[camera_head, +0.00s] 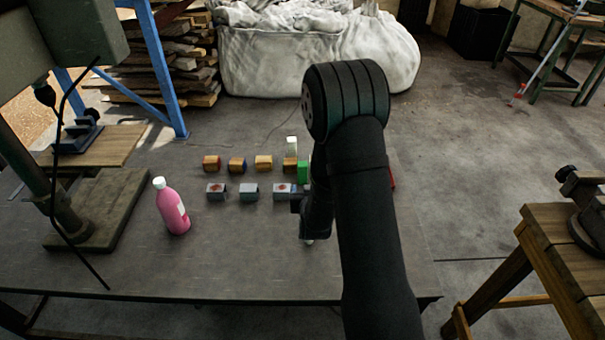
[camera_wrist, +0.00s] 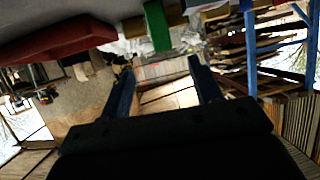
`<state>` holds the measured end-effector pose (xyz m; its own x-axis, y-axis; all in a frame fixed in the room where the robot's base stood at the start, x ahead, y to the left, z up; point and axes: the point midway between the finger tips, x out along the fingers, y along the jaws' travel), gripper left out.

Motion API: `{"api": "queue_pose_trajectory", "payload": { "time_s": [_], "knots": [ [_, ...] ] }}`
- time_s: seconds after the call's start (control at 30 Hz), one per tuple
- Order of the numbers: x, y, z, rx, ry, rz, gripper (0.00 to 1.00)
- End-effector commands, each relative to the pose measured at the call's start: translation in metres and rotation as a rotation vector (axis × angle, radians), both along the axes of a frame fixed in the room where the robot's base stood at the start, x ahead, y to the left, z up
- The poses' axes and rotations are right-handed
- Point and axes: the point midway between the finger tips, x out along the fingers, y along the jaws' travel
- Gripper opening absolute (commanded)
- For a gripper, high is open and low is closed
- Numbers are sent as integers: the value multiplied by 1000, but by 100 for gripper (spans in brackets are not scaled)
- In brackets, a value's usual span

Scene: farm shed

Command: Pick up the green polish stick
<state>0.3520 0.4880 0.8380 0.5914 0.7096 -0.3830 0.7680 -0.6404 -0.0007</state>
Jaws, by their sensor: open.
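The green polish stick (camera_head: 303,172) is a small green block on the table, at the right end of the rows of blocks and just left of my arm in the head view. A green bar (camera_wrist: 157,25), which looks like the same stick, hangs into the top middle of the wrist view. My gripper (camera_wrist: 160,82) is open and empty, its two fingers apart. The green bar shows above and beyond the gap between the fingertips, not between them. In the head view my arm hides most of the gripper.
Brown blocks (camera_head: 211,163) and grey blocks (camera_head: 216,191) stand in two rows. A white block (camera_head: 291,146) is behind them. A pink bottle (camera_head: 172,207) stands left. A red object (camera_wrist: 60,32) is left of the green bar. The table's front (camera_head: 220,270) is clear.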

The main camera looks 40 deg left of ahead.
Motion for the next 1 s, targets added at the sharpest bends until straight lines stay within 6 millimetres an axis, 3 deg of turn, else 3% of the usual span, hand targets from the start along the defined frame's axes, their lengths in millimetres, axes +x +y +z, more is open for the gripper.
{"api": "queue_pose_trajectory", "payload": {
  "time_s": [0.4, 1.0],
  "knots": [
    [51, 61, -33, 0, -1, 0, 58],
    [90, 108, -55, 1, -1, 0, 58]
  ]
}}
